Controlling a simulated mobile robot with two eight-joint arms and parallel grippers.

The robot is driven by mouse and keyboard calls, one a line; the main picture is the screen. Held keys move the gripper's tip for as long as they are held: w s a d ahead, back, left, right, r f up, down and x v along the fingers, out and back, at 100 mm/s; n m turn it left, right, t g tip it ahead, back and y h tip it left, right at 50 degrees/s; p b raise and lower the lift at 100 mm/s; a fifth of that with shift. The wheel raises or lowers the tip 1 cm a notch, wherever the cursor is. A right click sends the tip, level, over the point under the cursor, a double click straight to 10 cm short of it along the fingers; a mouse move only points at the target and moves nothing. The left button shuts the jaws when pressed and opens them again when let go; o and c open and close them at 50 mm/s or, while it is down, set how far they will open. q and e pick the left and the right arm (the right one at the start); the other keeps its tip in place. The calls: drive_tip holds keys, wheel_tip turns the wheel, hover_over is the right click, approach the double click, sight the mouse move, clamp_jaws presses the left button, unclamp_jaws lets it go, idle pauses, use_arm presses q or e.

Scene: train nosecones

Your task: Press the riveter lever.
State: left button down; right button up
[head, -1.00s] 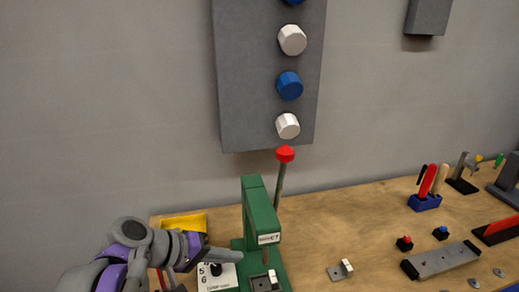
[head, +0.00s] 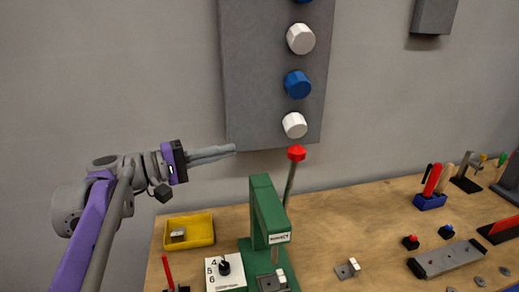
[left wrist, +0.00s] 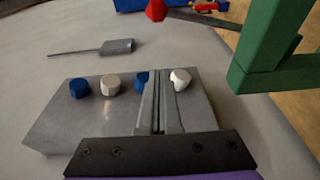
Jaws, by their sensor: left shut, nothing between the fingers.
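The green riveter (head: 266,217) stands on the wooden bench in the head view. Its lever (head: 290,184) rises from behind it, tilted slightly right, with a red knob (head: 297,153) on top. My left gripper (head: 235,149) is shut and empty, held in the air left of the red knob at about its height, apart from it. In the left wrist view the shut fingers (left wrist: 158,105) point towards the wall panel, with the red knob (left wrist: 156,10) at the top and part of the green riveter (left wrist: 262,50) at the right. My right gripper is not in view.
A grey wall panel (head: 235,75) with blue and white knobs hangs above the bench. A yellow bin (head: 198,222) and a white numbered dial plate (head: 216,282) lie left of the riveter. A small metal bracket (head: 347,269) and tool holders stand to the right.

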use_arm(q)
drive_tip(key=w+d+p, duration=0.1)
drive_tip(key=w+d, duration=0.1)
drive_tip(key=d, duration=0.9)
drive_tip(key=shift+w+d, duration=0.1)
